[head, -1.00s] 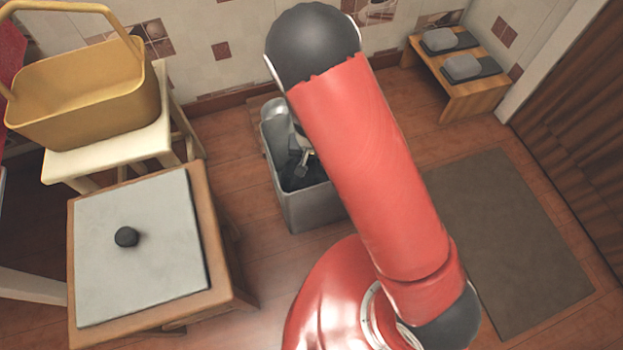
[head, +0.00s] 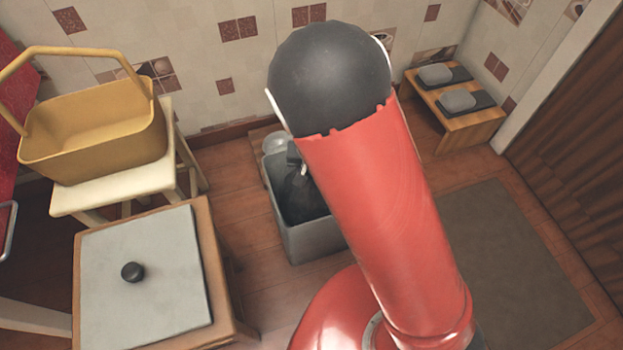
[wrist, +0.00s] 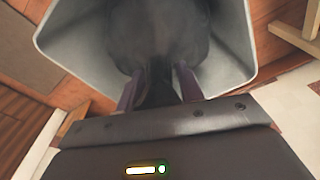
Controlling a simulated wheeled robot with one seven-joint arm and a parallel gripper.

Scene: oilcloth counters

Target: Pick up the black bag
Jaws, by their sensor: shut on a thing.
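The black bag (head: 304,196) is a dark, bulging sack inside a grey open bin (head: 316,243) on the floor, partly hidden by my red arm. In the wrist view the bag (wrist: 158,36) fills the middle of the bin mouth, with the bin's pale rim (wrist: 62,42) around it. My gripper (wrist: 160,84) is shut on the bag's gathered dark neck, between its two fingers. In the head view my gripper is mostly hidden behind my arm at the top of the bag.
A yellow basket (head: 95,135) stands on a cream stool (head: 120,185) at left. A low wooden table (head: 222,290) holds a grey slab with a dark knob (head: 133,271). A wooden step rack (head: 470,131) stands at the back right. A dark mat (head: 520,265) lies on the floor at right.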

